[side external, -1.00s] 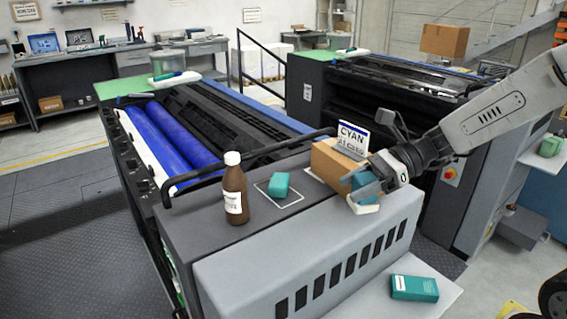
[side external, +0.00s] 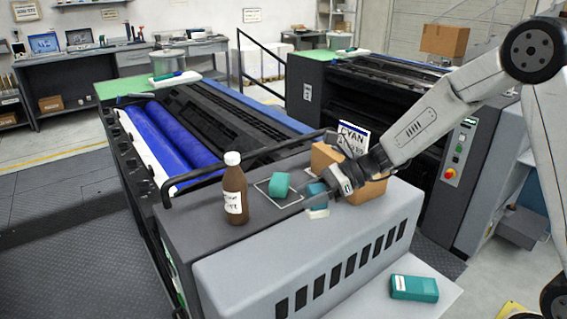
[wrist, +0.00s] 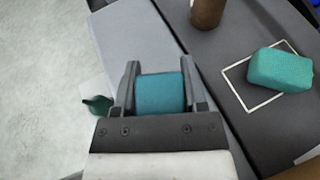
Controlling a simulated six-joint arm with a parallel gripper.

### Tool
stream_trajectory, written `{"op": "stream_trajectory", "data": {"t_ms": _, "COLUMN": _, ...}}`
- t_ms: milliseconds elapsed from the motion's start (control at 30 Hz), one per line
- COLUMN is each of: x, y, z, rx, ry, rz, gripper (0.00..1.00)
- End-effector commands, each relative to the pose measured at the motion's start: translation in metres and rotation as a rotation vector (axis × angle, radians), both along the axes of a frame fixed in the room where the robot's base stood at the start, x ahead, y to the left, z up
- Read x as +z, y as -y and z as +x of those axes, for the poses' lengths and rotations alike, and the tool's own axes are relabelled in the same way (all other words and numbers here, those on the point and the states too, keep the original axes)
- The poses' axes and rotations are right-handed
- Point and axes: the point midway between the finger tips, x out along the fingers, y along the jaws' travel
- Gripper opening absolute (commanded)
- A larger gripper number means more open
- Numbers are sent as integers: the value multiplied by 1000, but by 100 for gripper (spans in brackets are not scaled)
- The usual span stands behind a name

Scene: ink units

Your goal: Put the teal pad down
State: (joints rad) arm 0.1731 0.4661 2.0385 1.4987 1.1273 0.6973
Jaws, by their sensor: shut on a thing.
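My gripper (side external: 318,198) is shut on a teal pad (wrist: 160,93), held between its two fingers. In the side view this pad (side external: 316,189) is partly hidden by the fingers, and a pale underside shows. It is over the grey press top, just right of a white outlined square (side external: 259,190). I cannot tell whether it touches the surface. A second teal block (side external: 279,184) sits at the square; it also shows in the wrist view (wrist: 279,70), to the right of my gripper, overlapping the white outline (wrist: 237,87).
A brown bottle with a white cap (side external: 234,190) stands left of the square. A cardboard box (side external: 325,158) and a CYAN sign (side external: 353,138) stand behind my gripper. A black rail (side external: 205,178) runs behind the bottle. A teal box (side external: 414,288) lies on the lower right shelf.

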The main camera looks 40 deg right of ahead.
Motion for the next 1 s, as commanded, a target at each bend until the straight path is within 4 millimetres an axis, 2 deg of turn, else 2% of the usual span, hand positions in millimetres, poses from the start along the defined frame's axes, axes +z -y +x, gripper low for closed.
{"op": "stream_trajectory", "data": {"t_ms": 133, "x": -9, "y": -1, "z": 7, "rx": 1, "ry": 0, "rz": 0, "gripper": 0}}
{"op": "stream_trajectory", "data": {"t_ms": 500, "x": -14, "y": -2, "z": 12, "rx": 0, "ry": 0, "rz": 0, "gripper": 0}}
{"op": "stream_trajectory", "data": {"t_ms": 800, "x": -42, "y": -2, "z": 14, "rx": 0, "ry": -2, "rz": 1, "gripper": 0}}
{"op": "stream_trajectory", "data": {"t_ms": 1000, "x": -47, "y": -2, "z": 14, "rx": -1, "ry": 2, "rz": 0, "gripper": 0}}
